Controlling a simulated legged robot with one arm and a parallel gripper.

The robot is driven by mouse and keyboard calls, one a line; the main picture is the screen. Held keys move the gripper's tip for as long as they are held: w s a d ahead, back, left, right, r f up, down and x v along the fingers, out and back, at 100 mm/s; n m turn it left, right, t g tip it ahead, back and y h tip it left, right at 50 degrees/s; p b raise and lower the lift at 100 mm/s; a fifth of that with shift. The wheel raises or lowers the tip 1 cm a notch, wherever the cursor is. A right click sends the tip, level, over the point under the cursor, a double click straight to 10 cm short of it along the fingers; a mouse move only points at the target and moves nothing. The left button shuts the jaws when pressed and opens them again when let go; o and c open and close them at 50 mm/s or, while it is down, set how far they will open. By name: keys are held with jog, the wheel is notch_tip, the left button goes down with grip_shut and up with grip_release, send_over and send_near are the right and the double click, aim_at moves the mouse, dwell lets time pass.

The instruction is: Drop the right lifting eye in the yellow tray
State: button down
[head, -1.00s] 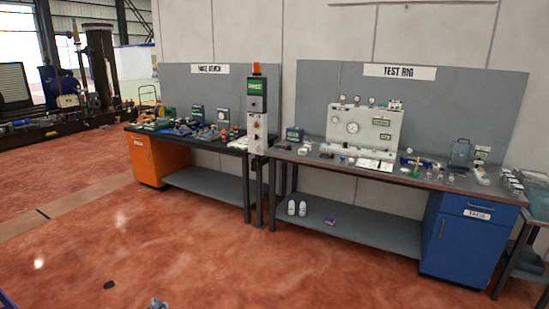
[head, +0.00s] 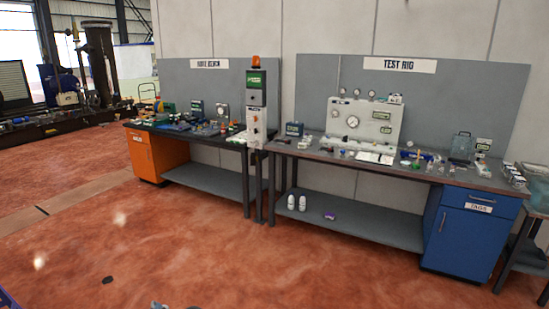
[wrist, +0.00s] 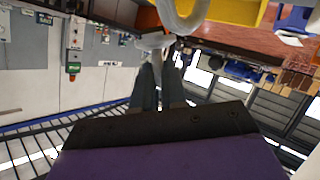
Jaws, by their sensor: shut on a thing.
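In the wrist view my gripper (wrist: 160,75) has its two dark fingers close together. It is shut on a pale grey lifting eye (wrist: 184,22), whose curved ring shows past the fingertips at the top edge. The ring is partly cut off by the frame. Part of a yellow tray (wrist: 235,11) shows at the top, just right of the ring. The ring overlaps its edge in the picture, and I cannot tell whether they touch. In the head view only a small grey piece shows at the bottom edge, and neither tray nor eye is clear.
The wrist view looks upside down. In the head view, the test rig bench (head: 350,168) with a blue cabinet (head: 465,235) stands at right, and a bench with an orange cabinet (head: 152,155) at left. A signal post (head: 256,105) stands between them. The red floor in front is mostly clear.

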jog(key=c, duration=1.5)
grip_release()
jog(key=shift+d+r, duration=0.15)
jog(key=shift+d, duration=0.25)
jog(key=shift+o, duration=2)
jog(key=shift+a, duration=0.3)
jog(key=shift+s+a, duration=0.1)
jog(key=shift+s, duration=0.15)
jog(key=p+v, duration=0.2)
jog(key=v, duration=1.4)
jog(key=shift+s, duration=0.3)
